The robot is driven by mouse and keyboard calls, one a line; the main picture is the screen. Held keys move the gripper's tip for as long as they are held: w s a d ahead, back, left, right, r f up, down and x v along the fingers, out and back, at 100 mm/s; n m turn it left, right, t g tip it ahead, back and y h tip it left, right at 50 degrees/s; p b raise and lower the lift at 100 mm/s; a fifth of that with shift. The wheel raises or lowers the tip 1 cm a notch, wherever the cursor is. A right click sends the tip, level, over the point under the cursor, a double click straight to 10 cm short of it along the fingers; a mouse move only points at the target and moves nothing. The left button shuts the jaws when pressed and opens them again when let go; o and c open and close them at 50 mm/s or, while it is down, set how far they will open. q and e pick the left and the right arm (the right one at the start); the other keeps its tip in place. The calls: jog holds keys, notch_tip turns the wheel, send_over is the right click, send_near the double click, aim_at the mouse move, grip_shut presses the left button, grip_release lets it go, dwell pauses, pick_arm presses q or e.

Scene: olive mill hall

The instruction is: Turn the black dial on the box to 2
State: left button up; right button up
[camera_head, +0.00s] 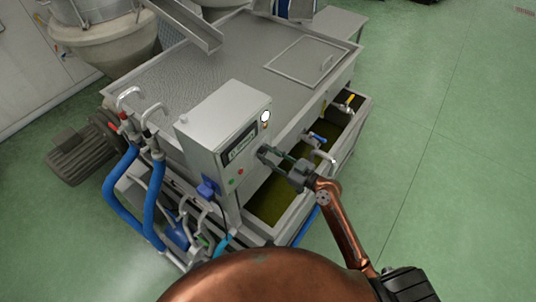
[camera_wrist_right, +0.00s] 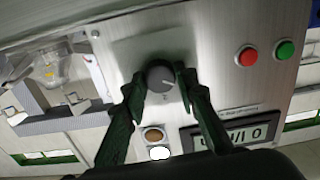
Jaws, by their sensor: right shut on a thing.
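The grey metal control box (camera_head: 205,125) stands at the side of the steel machine. In the right wrist view the round black dial (camera_wrist_right: 160,74) sits on the box's brushed front panel (camera_wrist_right: 215,75), with a pale pointer line on its face. My right gripper (camera_head: 266,153) reaches the front of the box from the right. Its two dark green fingers in the right wrist view (camera_wrist_right: 162,84) are shut on the dial, one on each side. In the head view the fingers hide the dial. My left gripper is not in view.
Red (camera_wrist_right: 247,56) and green (camera_wrist_right: 285,50) buttons, a display (camera_wrist_right: 235,135), an amber button (camera_wrist_right: 153,135) and a lit white lamp (camera_wrist_right: 160,153) are near the dial. Below the box is an open trough of greenish liquid (camera_head: 270,200). Blue hoses (camera_head: 120,190) run at left; green floor is free at right.

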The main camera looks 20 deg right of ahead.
jog(key=shift+c, duration=1)
jog(key=m, duration=0.4)
jog(key=shift+m, duration=0.4)
jog(key=m+p, duration=0.1)
jog(key=m, duration=0.2)
jog(key=shift+m, duration=0.3)
jog(key=shift+m+p, duration=0.6)
jog(key=shift+m, duration=1.3)
jog(key=o, duration=1.1)
